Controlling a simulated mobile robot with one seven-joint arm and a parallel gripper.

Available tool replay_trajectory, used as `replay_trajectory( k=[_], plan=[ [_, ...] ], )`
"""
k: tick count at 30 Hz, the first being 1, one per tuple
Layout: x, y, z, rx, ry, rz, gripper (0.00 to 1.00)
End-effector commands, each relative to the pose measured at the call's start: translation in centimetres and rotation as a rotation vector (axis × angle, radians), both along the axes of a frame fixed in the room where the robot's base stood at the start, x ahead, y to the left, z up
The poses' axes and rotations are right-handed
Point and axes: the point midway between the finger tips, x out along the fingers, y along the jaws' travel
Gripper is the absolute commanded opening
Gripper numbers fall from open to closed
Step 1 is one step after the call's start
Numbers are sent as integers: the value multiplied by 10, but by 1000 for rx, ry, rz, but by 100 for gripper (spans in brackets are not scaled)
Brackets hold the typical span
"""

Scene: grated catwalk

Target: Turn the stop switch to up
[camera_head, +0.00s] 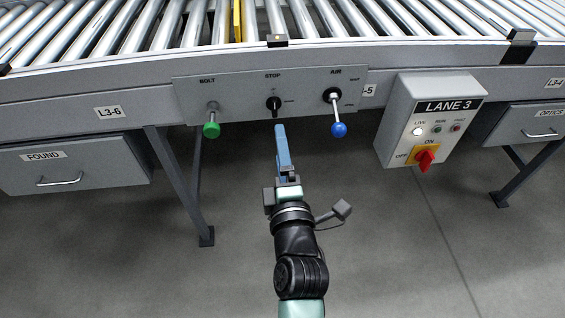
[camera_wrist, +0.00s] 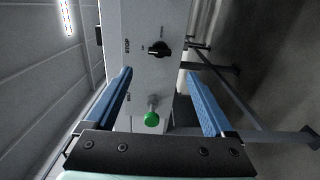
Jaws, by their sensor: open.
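The wrist view, turned sideways, shows the switch (camera_wrist: 160,49) ahead, between the lines of the two fingers. My gripper (camera_head: 279,127) has blue fingers and points at the panel just below the switch. In the wrist view my gripper (camera_wrist: 160,73) is open and empty, apart from the switch.
The green BOLT knob (camera_head: 211,129) sticks out left of the switch and the blue-tipped AIR lever (camera_head: 338,128) right of it. A LANE 3 box (camera_head: 430,115) with a red switch (camera_head: 425,160) juts out further right. Rollers (camera_head: 130,28) lie above; open floor lies below.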

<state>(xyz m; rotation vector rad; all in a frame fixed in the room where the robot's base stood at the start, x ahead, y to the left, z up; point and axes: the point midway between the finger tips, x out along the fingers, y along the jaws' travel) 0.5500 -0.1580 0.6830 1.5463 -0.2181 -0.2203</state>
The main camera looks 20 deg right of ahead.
Motion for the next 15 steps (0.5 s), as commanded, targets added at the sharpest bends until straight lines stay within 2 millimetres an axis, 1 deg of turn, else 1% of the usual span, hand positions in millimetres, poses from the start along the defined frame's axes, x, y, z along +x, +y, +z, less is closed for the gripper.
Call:
replay_trajectory(
  k=[3,6,15],
  plan=[
    [-11,4,-1,1,0,1,88],
    [-16,5,-1,-2,2,1,88],
    [-17,5,0,-3,2,1,88]
  ],
)
